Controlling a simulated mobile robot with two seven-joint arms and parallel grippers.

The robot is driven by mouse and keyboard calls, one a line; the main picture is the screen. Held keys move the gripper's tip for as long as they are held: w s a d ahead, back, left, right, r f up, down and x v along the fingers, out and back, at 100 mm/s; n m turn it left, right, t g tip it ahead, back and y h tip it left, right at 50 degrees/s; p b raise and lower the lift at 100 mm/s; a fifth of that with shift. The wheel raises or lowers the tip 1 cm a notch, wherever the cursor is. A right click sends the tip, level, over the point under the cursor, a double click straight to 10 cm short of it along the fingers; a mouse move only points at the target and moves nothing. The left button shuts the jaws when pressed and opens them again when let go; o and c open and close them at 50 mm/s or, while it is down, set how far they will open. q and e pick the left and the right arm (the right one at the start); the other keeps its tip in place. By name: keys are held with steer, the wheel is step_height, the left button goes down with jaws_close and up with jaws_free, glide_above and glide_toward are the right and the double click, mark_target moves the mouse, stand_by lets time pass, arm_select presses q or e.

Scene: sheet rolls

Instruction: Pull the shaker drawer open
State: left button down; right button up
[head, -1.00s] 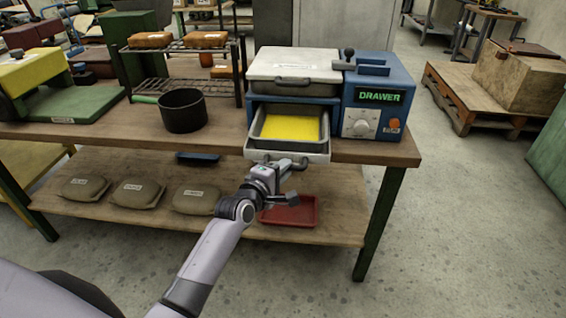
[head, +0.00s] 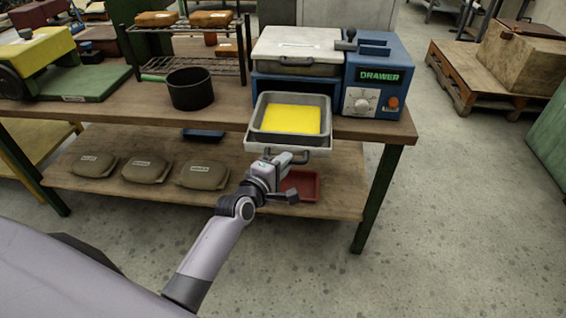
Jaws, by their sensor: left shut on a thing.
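The shaker drawer (head: 322,146) is a pale tray-like drawer drawn out from the blue shaker machine (head: 375,84), past the bench's front edge. In it sits a grey pan (head: 259,118) with a yellow sheet or filling (head: 291,119). My left gripper (head: 287,158) is at the drawer's front and is shut on the drawer handle (head: 303,158); its fingers partly hide the handle. The machine's display reads DRAWER. My right gripper is not in view.
The machine stands on a wooden bench (head: 225,117). A dark pot (head: 190,90) and a wire rack (head: 207,62) stand to its left. On the lower shelf are several tan bags (head: 146,168) and a red tray (head: 301,184) below the drawer. Floor in front is clear.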

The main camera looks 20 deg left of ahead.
arm_select(q)
steer(key=c, duration=1.1)
jaws_free()
steer(key=d+v, duration=0.1)
steer(key=v, duration=0.6)
steer(key=shift+a, duration=0.45)
steer(key=shift+s, duration=0.1)
steer(key=s+d+f+m+g, duration=0.1)
steer(key=s+f+m+g, duration=0.1)
steer(key=s+f+m, duration=0.5)
steer(key=s+d+f+m+g, duration=0.1)
steer(key=s+f+m+g, duration=0.2)
steer(key=s+f+m, duration=0.4)
steer(key=s+m, duration=0.5)
steer(key=s, duration=0.2)
steer(key=shift+d+m+p, duration=0.3)
steer(key=shift+m, duration=0.1)
